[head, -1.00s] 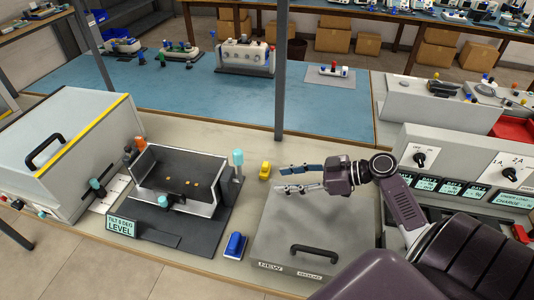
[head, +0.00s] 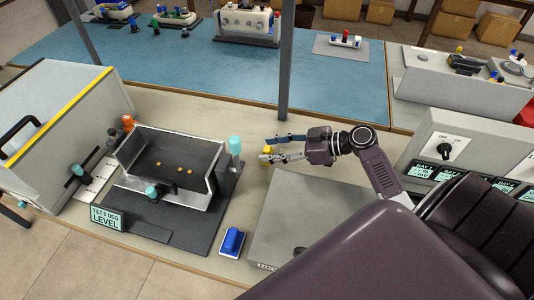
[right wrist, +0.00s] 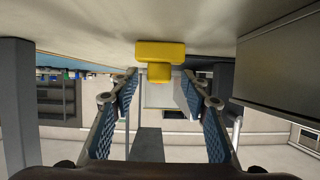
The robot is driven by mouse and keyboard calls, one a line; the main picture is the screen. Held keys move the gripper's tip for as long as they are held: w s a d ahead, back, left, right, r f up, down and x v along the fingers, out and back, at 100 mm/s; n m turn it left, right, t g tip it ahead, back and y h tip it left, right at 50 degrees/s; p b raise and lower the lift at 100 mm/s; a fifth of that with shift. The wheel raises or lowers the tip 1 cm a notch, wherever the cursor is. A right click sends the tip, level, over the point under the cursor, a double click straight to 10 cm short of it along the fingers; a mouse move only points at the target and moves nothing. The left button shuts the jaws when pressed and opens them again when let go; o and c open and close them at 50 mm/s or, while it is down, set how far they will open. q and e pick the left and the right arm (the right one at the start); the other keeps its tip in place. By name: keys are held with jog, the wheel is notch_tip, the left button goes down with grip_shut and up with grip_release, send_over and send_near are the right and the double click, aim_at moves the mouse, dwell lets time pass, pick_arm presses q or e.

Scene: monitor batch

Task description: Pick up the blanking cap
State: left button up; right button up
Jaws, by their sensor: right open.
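The yellow piece, which I take to be the blanking cap (head: 267,150), sits on the beige bench behind the grey box. It is small and partly hidden by the fingers in the head view. In the right wrist view the yellow cap (right wrist: 160,50) has a wide block and a narrower stub, and lies just beyond the fingertips, centred between them. My right gripper (head: 270,148) is open, with its fingers reaching left to the cap. In the right wrist view the open right gripper (right wrist: 160,80) has nothing between its blue pads. My left gripper is not in view.
A black tilting tray (head: 165,172) with small brass pieces stands left of the cap, with a teal-topped post (head: 235,146) at its corner. A grey box (head: 310,205) lies in front. A blue switch (head: 232,241) sits near the bench edge. A grey upright post (head: 286,60) rises behind.

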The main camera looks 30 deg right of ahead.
aim_at(267, 148)
jog(key=shift+w+a+f, duration=0.2)
jog(key=shift+w+a, duration=0.15)
jog(key=shift+w, duration=0.15)
jog(key=shift+w+a+f, duration=0.15)
jog(key=shift+w, duration=0.05)
jog(key=c, duration=1)
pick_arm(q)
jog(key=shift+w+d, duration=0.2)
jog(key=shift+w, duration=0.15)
pick_arm(e)
jog(key=shift+c, duration=0.2)
